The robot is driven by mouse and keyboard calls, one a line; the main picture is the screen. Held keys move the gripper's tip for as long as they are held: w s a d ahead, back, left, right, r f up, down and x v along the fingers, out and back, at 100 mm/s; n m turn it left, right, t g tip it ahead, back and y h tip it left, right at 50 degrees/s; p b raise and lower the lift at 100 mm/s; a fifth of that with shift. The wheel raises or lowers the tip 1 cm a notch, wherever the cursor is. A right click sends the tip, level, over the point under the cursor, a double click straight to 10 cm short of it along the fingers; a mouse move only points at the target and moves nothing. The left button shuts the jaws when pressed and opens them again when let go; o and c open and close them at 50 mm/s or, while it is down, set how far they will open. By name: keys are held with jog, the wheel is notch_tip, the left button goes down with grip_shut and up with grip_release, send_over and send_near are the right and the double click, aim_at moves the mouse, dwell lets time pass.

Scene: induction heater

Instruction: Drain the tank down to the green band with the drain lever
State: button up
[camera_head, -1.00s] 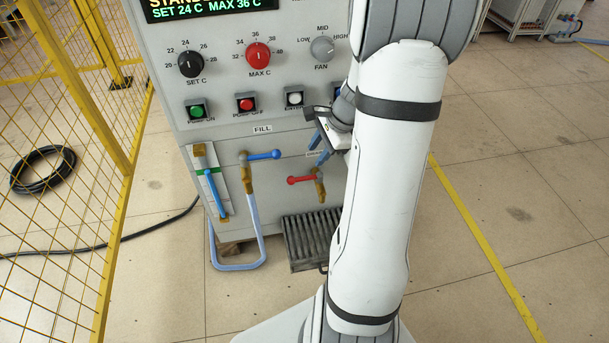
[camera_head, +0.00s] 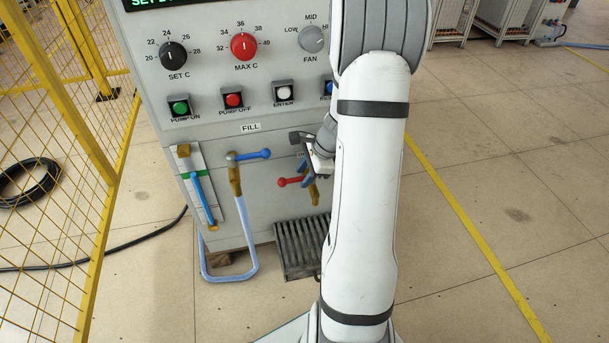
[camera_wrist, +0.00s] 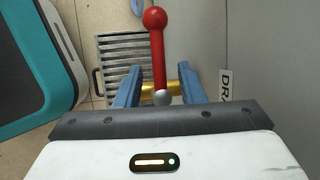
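The red drain lever (camera_head: 290,182) sits on a brass valve (camera_head: 313,190) low on the machine's front, its red ball pointing left. In the wrist view the lever (camera_wrist: 158,50) runs between the two blue fingers of my gripper (camera_wrist: 158,88), with a gap on each side. My gripper is open around the lever. In the head view my gripper (camera_head: 306,168) is at the valve, partly hidden by my arm. The level gauge (camera_head: 200,190) stands at the left with a blue column and a green band (camera_head: 187,174). The column's top is near the band; the exact level is unclear.
A blue fill lever (camera_head: 250,155) is left of the drain lever, with a clear hose (camera_head: 245,245) below. A slotted drain grate (camera_head: 300,245) lies on the floor under the drain valve. Buttons and knobs are above. A yellow mesh fence (camera_head: 60,180) stands at the left.

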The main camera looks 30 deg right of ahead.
jog(key=shift+c, duration=0.4)
jog(key=shift+r, duration=0.1)
grip_shut()
